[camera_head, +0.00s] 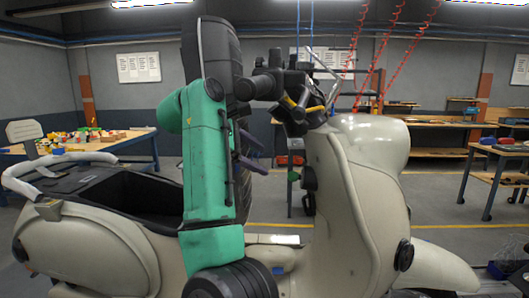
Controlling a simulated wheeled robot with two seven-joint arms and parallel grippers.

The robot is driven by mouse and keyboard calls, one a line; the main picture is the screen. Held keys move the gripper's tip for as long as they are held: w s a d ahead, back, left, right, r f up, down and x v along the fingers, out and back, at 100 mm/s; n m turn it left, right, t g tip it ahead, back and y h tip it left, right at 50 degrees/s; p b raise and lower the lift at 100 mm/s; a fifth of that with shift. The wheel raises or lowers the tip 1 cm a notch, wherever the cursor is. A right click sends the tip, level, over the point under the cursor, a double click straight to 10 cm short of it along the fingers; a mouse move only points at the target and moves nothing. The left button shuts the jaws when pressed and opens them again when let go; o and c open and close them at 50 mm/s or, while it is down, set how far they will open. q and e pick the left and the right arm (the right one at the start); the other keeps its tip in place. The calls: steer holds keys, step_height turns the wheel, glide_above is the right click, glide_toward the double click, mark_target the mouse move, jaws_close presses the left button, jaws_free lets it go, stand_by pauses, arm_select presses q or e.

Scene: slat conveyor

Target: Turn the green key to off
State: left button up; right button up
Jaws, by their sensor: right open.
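A small green key (293,176) sticks out to the left from a black lock (309,178) on the inner side of the cream scooter's (350,210) front shield. It is too small to tell how far it is turned. My right gripper (266,160) shows as two purple fingers behind my green arm link. The fingers are apart and point right, to the left of the key, with a visible gap in the picture. I see nothing between them. The gripper's base is hidden behind my arm. My left gripper is not in view.
The scooter's black handlebar (265,86) with yellow-marked parts is above the key. A black knob (308,204) is below the lock. The scooter's open black seat compartment (125,195) is at left. Workbenches (135,143) stand farther back. Red coiled hoses hang behind.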

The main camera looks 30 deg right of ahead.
mark_target(291, 175)
steer(key=p+x, duration=0.2)
steer(key=x, duration=1)
steer(key=shift+s+d, duration=0.15)
steer(key=shift+d+f, duration=0.3)
steer(key=shift+f, duration=0.05)
jaws_close()
steer(key=c, duration=0.9)
jaws_free()
jaws_close()
steer(key=shift+r+p, duration=0.2)
steer(key=shift+p, duration=0.75)
steer(key=n+g+y+p, duration=0.1)
steer(key=p, duration=0.4)
steer(key=shift+d+r, duration=0.1)
steer(key=shift+p, duration=0.3)
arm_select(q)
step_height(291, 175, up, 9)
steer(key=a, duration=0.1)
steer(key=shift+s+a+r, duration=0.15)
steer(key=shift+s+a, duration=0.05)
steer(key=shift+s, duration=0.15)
arm_select(e)
steer(key=shift+g+y, duration=0.3)
